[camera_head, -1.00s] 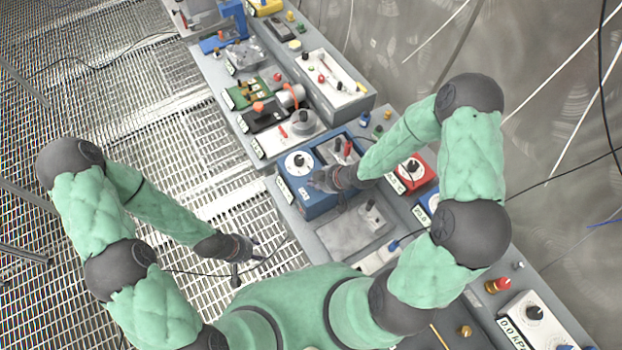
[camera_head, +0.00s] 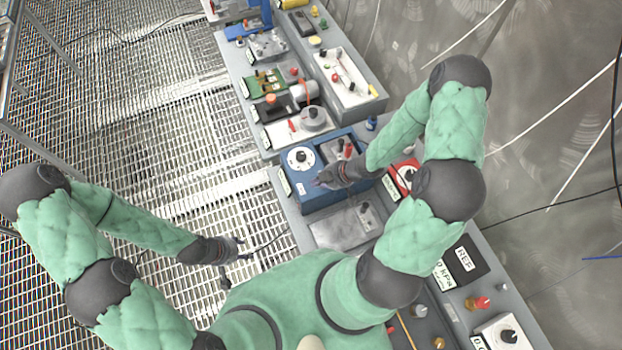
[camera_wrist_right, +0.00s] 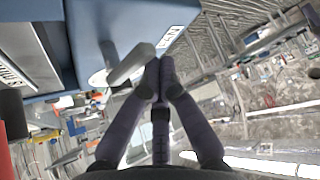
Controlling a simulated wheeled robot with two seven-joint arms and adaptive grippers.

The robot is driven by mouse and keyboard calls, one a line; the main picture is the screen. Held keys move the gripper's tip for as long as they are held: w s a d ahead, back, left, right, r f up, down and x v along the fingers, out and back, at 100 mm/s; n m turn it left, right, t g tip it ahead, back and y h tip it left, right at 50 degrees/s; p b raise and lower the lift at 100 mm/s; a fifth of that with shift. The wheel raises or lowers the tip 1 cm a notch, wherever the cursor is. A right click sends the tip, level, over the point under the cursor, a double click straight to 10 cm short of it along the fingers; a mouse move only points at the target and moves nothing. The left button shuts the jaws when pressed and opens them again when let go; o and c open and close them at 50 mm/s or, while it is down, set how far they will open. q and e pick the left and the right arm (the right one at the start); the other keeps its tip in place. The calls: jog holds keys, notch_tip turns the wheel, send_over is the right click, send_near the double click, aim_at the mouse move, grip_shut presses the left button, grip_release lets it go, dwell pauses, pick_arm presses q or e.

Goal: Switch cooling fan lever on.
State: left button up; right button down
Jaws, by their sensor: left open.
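A blue box (camera_head: 305,197) with a white round dial (camera_head: 301,159) stands on the bench in the head view. It also fills the top left of the right wrist view (camera_wrist_right: 100,20). A grey lever (camera_wrist_right: 128,64) sticks out from its face there, just left of my fingertips; I cannot tell if they touch. My right gripper (camera_head: 322,180) is over the box's front part, its fingers together at the tips with nothing visible between them (camera_wrist_right: 161,66). My left gripper (camera_head: 238,250) is open and empty over the grating.
A red-handled control (camera_head: 348,150) stands behind my right gripper. A red box (camera_head: 402,174) is to its right, partly hidden by my arm. A grey panel (camera_head: 340,228) lies in front. Several other devices line the bench. The grating floor (camera_head: 160,150) at left is clear.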

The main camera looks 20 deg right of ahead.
jog(key=shift+w, duration=0.1)
jog(key=shift+w+d+p, duration=0.25)
jog(key=shift+w+p, duration=0.4)
jog(key=shift+w, duration=0.05)
